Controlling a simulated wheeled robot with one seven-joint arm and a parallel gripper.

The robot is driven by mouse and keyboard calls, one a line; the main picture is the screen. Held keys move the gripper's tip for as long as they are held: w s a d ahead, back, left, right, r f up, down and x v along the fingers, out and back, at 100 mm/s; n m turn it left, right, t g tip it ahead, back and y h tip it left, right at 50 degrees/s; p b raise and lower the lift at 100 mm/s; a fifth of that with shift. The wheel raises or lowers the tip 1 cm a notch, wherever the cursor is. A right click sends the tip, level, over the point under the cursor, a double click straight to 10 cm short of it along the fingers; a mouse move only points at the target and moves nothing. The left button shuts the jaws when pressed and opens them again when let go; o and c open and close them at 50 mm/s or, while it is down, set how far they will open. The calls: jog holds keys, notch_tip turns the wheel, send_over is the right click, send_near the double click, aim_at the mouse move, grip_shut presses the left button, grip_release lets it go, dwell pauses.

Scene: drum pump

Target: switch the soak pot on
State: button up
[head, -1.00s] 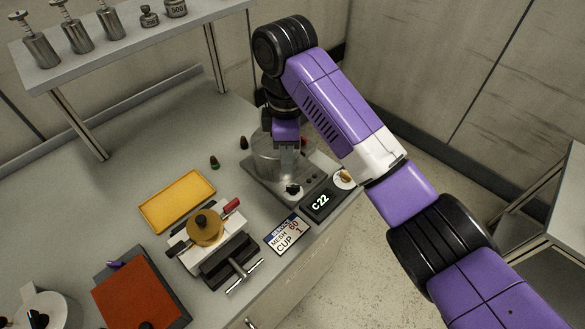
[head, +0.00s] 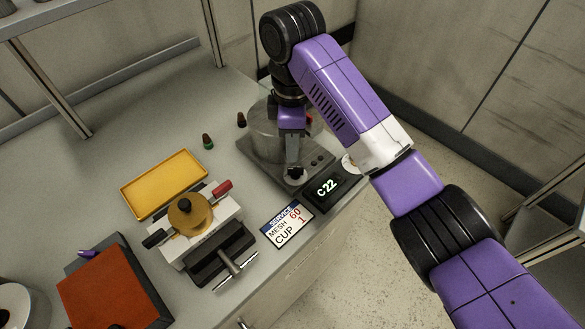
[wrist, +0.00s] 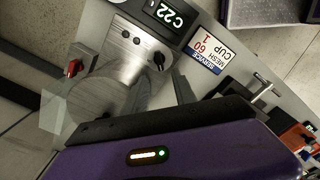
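The soak pot (head: 262,122) is a round metal vessel on a grey base on the bench, partly hidden behind my gripper (head: 292,160) in the head view. It also shows in the wrist view (wrist: 90,100). A black knob (head: 296,173) sits on the front of its base, and shows in the wrist view too (wrist: 158,61). My gripper in the wrist view (wrist: 163,84) is open, its two fingers apart and pointing toward the knob. Nothing shows between the fingers. Whether they touch the knob I cannot tell. A red switch (wrist: 74,68) sits beside the pot.
A black display (head: 326,187) reading C 22 stands beside the base. A service card (head: 287,223) reads mesh 60, cup 1. A clamp device (head: 197,225), a yellow tray (head: 128,189) and a red-topped block (head: 112,288) stand left.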

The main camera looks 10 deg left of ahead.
aim_at(292, 169)
jog(key=shift+f+p, duration=0.35)
jog(key=shift+f, duration=3.6)
grip_shut()
